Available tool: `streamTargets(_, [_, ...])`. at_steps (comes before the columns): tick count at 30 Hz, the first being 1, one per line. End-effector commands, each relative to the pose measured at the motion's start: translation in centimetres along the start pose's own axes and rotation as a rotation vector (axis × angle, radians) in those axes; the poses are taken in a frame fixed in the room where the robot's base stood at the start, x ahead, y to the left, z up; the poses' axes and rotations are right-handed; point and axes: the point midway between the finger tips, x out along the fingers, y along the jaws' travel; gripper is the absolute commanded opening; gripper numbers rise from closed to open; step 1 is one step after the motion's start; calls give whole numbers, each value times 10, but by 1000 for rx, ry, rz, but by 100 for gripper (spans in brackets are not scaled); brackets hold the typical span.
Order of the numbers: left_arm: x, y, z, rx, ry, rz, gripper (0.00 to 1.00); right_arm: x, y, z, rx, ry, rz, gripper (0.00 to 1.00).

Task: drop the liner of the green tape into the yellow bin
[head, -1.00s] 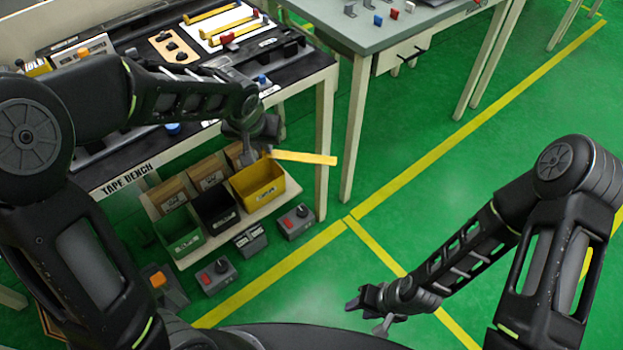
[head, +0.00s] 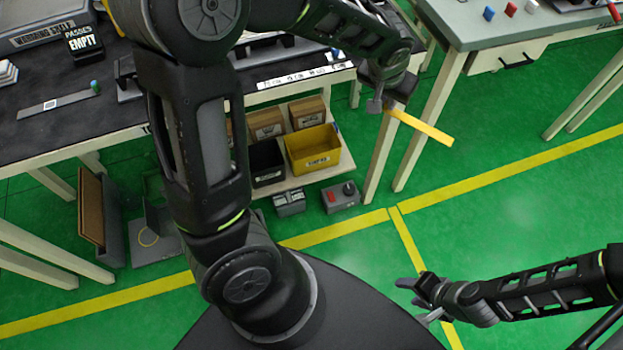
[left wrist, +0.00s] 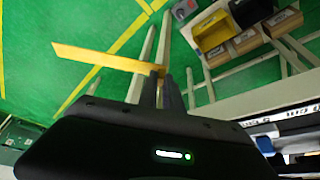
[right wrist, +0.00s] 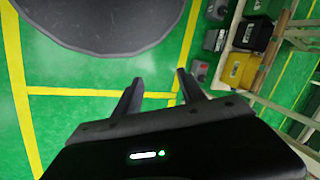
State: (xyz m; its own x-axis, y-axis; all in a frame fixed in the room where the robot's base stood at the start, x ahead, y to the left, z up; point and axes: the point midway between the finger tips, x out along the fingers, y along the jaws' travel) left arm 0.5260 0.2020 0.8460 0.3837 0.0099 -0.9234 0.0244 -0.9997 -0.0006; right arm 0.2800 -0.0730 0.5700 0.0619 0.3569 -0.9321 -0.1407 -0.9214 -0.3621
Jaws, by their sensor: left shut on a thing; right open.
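My left gripper (head: 386,106) is shut on one end of a yellow-orange strip (head: 424,128), the liner by its look. The strip sticks out to the right, above the floor and clear of the bench; it also shows in the left wrist view (left wrist: 100,58). The yellow bin (head: 318,164) stands on the low shelf under the bench, left of and below my left gripper in the head view. It also shows in the left wrist view (left wrist: 212,48) and right wrist view (right wrist: 234,84). My right gripper (head: 418,299) is open and empty over the floor. I cannot make out the green tape.
A black bin (head: 266,174) stands left of the yellow bin, with cardboard boxes (head: 307,112) behind. Small control boxes (head: 340,197) sit on the floor in front. A grey-topped table (head: 470,30) is at the right. The floor between is free.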

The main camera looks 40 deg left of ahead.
Motion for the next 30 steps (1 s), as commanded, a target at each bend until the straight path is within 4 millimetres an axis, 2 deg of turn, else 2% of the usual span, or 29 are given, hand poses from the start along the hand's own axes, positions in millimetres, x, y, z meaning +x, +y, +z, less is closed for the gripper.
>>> streamTargets(1, [17,-2,9,-13,-3,-7,0,14,6,-1,1,2,1,48])
streamTargets(5, [60,-13,30,-79,-5,-35,0,46,19,-3,4,8,3,48])
streamTargets(8, [105,-26,52,-154,-6,-68,0,79,33,-6,7,15,5,48])
streamTargets(15, [222,-68,115,-385,-4,-166,0,169,72,-13,16,38,12,48])
streamTargets(21, [310,-108,168,-587,-3,-248,0,241,103,-19,23,55,17,48])
streamTargets(25, [356,-133,197,-705,-2,-296,0,283,121,-23,27,66,21,48])
streamTargets(30, [392,-156,222,-816,0,-339,0,317,135,-27,31,76,23,48])
